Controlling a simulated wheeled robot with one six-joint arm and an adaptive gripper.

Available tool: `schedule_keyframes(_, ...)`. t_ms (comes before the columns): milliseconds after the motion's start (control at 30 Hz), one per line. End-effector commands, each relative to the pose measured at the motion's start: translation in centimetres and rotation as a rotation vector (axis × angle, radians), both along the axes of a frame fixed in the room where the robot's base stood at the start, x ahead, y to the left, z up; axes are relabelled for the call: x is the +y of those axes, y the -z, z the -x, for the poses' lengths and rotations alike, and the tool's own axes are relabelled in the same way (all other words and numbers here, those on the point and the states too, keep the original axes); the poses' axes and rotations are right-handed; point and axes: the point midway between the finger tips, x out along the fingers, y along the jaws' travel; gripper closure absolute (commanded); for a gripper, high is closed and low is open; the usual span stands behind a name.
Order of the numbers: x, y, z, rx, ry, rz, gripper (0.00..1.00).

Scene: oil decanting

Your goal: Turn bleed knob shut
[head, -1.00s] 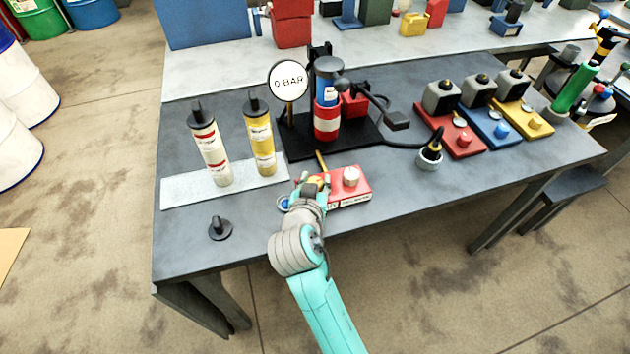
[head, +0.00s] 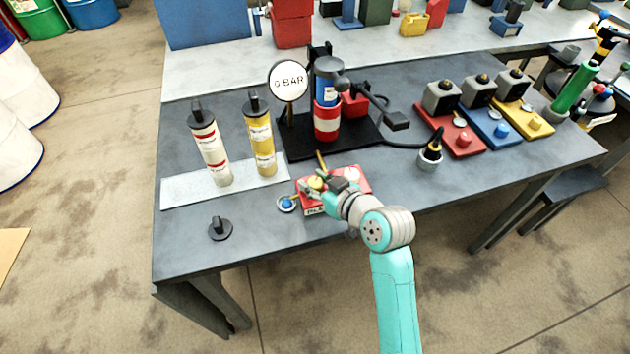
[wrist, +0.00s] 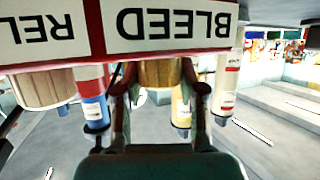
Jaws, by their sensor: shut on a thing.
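The red valve block (head: 362,182) sits near the front edge of the bench, with a yellow bleed knob (head: 316,183) on its left and a pale knob (head: 352,173) on its right. My gripper (head: 322,186) reaches in from the front right and covers part of the block. In the wrist view, which is upside down, the "BLEED" label (wrist: 172,23) lies across the top. The bleed knob (wrist: 160,73) stands between my two fingers (wrist: 160,75), which are shut on it. A second knob (wrist: 43,88) stands beside it by a label starting "REL".
A round gauge (head: 289,81) reads "0 BAR" beside a red and blue pump (head: 327,120). Two cartridges (head: 211,150) (head: 260,140) stand on a pale mat (head: 190,194). A blue-centred ring (head: 287,203) and a black cap (head: 220,229) lie at the front left.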

Motion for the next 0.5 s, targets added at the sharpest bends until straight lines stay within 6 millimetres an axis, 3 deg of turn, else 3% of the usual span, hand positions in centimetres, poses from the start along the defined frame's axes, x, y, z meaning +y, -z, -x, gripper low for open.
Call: schedule_keyframes(500,-0.12,0.03,-0.16,0.001,-0.387,0.002,0.95)
